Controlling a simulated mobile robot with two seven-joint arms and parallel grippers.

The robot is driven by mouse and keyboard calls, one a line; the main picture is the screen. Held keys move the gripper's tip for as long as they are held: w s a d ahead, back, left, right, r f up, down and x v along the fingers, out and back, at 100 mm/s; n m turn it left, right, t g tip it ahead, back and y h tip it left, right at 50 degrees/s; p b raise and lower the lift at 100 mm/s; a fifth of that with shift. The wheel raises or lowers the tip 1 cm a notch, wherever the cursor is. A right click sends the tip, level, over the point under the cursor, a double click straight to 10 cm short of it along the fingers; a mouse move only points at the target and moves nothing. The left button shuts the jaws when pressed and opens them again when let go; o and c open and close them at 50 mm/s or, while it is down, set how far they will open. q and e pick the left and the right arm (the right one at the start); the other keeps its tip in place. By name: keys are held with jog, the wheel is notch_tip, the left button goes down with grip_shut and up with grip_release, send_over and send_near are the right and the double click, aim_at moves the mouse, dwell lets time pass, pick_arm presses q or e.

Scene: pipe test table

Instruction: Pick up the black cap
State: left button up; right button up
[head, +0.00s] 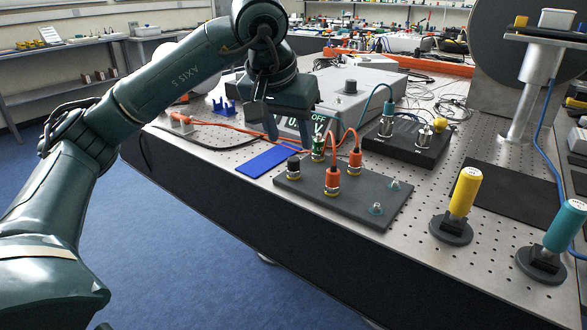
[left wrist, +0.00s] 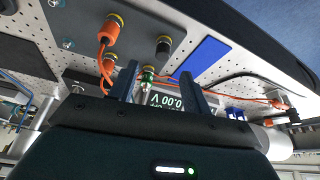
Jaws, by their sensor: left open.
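The black cap (head: 293,167) stands upright on the left end of the dark plate (head: 345,205), with a yellow ring at its base. It also shows in the left wrist view (left wrist: 163,46), beyond the fingertips. My left gripper (head: 302,138) is open and empty. In the head view it points down behind the black cap, near the grey meter, apart from the cap. In the left wrist view its two fingers (left wrist: 158,72) are spread, with the green plug and the meter display showing between them. My right gripper is not in view.
Orange plugs (head: 332,180) with cables and a green plug (head: 318,147) stand close right of the cap. A blue pad (head: 262,162) lies left of it. The grey meter (head: 355,90) is behind. Yellow (head: 464,190) and teal (head: 565,226) handled tools stand at right.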

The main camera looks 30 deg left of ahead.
aim_at(292, 160)
pick_arm(q)
jog(key=x, duration=0.7)
jog(key=shift+s+a+f+b, duration=0.15)
jog(key=shift+s+f+b, duration=0.05)
jog(key=shift+b, duration=0.2)
jog(key=shift+c, duration=0.2)
jog(key=c, duration=1)
jog(key=shift+r, duration=0.1)
notch_tip(292, 160, up, 10)
jog(key=p, duration=0.1)
jog(key=shift+p, duration=0.4)
